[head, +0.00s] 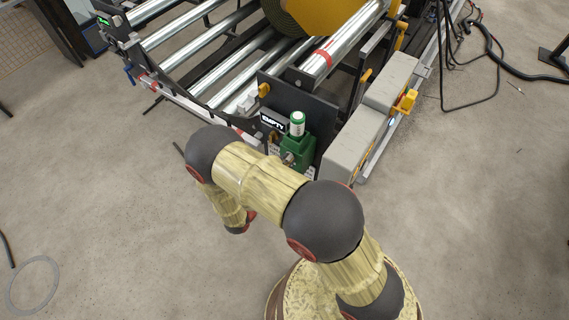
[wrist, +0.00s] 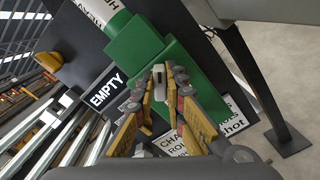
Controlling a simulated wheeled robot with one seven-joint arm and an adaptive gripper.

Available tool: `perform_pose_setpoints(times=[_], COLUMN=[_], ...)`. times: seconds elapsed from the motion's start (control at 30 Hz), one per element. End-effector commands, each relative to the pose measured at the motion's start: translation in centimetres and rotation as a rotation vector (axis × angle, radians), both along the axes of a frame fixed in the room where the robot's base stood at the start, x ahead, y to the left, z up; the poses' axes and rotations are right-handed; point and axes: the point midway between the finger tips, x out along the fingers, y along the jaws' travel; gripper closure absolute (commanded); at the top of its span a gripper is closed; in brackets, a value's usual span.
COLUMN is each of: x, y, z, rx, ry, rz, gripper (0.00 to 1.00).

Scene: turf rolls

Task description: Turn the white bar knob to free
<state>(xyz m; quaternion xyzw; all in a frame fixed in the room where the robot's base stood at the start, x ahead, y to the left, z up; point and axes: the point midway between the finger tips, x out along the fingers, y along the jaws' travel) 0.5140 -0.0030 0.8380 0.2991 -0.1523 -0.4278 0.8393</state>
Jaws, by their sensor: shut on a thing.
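The white bar knob (wrist: 158,73) shows small and pale in the wrist view, on the face of a green housing (wrist: 138,50). My gripper (wrist: 164,80) reaches to it, with its yellow and dark fingers closed on the knob from both sides. The fingers cover much of the knob, so its exact angle is hard to read. In the head view the green housing (head: 293,152) stands on the machine's near corner, and my arm hides my gripper.
An "EMPTY" sign (wrist: 105,90) sits left of the housing. A white label (wrist: 172,146) with partly hidden text lies below. Grey boxes (head: 355,140) stand right of the housing, and metal rollers (head: 205,65) lie behind left. Open concrete floor surrounds my base.

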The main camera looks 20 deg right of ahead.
Motion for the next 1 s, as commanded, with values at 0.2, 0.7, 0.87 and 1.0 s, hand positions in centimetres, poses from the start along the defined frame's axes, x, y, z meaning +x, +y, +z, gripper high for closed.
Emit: perform_pose_setpoints(times=[0.2,0.7,0.87,1.0], x=[-0.01,-0.11,-0.14,-0.13], y=[0.0,-0.06,-0.09,-0.09], z=[-0.29,-0.51,-0.53,-0.52], rx=[0.121,0.386,0.447,0.487], ry=[-0.167,-0.53,-0.614,-0.668], rz=[0.001,0.0,0.0,0.0], gripper=[1.0,1.0,1.0,1.0])
